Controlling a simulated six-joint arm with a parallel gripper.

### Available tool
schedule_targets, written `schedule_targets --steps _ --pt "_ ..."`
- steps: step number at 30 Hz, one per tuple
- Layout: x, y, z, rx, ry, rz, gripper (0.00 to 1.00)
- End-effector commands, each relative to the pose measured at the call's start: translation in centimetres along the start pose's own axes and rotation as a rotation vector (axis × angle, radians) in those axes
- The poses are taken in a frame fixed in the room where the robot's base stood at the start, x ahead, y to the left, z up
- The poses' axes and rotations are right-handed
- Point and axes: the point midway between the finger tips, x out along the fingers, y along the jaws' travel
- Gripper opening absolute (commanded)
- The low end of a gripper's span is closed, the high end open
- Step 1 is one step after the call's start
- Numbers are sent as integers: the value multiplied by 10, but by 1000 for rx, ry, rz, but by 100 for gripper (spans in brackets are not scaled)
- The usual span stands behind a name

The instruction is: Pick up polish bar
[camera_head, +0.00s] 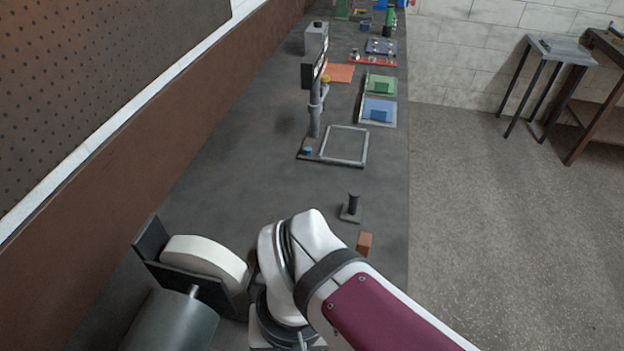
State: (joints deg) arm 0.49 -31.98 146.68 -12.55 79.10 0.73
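A small orange-brown block (365,243), which looks like the polish bar, lies on the dark bench near its right edge. It is just beyond my white and maroon arm, and its lower part is close to the arm's outline. My arm reaches in from the lower right and bends down beside the polishing wheel. The fingers of my gripper do not show; they are hidden or below the picture's edge.
A buffing wheel (207,258) with a dark guard and grey motor (170,322) stands at the lower left. A short dark post (353,205) stands just behind the block. Further back are a framed stand (345,145), green (381,84) and blue (378,110) trays. The bench middle is clear.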

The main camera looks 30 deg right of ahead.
Motion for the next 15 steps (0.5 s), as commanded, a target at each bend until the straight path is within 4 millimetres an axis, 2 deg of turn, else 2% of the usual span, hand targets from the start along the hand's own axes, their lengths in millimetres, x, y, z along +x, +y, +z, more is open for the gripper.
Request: schedule_targets --steps 9,15 --pt "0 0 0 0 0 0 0" --pt "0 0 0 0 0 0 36"
